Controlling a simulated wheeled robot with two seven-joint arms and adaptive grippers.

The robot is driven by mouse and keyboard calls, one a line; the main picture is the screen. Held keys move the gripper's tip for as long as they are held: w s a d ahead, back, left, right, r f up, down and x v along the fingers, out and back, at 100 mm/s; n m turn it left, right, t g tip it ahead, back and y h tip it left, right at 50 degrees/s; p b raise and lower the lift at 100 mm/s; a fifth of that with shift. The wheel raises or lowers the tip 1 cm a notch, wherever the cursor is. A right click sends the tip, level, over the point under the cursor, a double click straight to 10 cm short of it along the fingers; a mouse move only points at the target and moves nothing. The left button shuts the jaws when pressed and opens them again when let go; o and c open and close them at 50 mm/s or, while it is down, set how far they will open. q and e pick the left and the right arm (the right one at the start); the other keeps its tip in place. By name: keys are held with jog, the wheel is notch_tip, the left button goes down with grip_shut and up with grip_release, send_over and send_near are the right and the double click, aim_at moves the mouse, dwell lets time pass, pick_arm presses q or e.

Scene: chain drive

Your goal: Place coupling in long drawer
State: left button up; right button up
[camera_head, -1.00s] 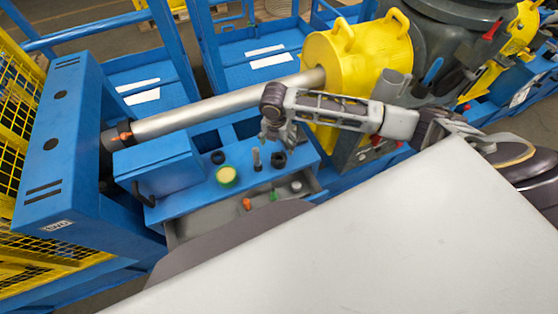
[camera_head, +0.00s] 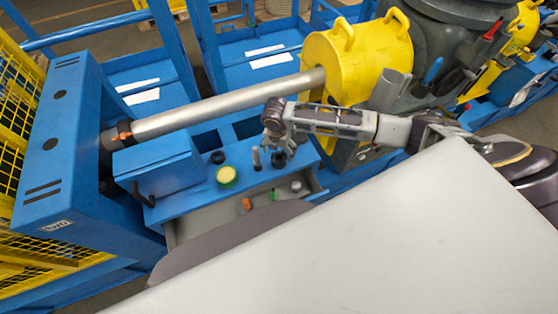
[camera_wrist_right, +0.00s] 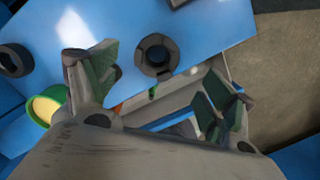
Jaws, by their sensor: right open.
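My right gripper (camera_head: 280,148) is open and empty, over the blue bench top. A dark ring-shaped part, which looks like the coupling (camera_head: 279,160), stands on the bench top just below it, partly covered by the fingers. In the right wrist view the coupling (camera_wrist_right: 156,56) shows a dark hole and lies ahead of the gap between the green-padded fingers (camera_wrist_right: 160,88), apart from both. The long drawer (camera_head: 205,220) is pulled out at the bench's front and holds small orange, green and grey items. My left gripper is not in view.
A grey pin (camera_head: 256,159), a yellow-green round part (camera_head: 226,175) and a second dark ring (camera_head: 218,157) stand left of the coupling. A blue box (camera_head: 160,165) stands further left. A long grey shaft (camera_head: 215,107) runs behind, into a yellow housing (camera_head: 350,60).

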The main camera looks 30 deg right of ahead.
aim_at(279, 159)
notch_tip(279, 159, down, 3)
jog(key=shift+w+d+r, duration=0.1)
jog(key=shift+w+r, duration=0.05)
jog(key=shift+r, duration=0.05)
jog(key=shift+f, duration=0.1)
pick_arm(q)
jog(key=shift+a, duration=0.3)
pick_arm(e)
jog(key=shift+f, duration=0.65)
jog(key=f, duration=0.2)
jog(key=shift+w+f, duration=0.2)
jog(key=shift+f, duration=0.1)
jog(key=shift+d+f, duration=0.1)
jog(key=shift+f, duration=0.45)
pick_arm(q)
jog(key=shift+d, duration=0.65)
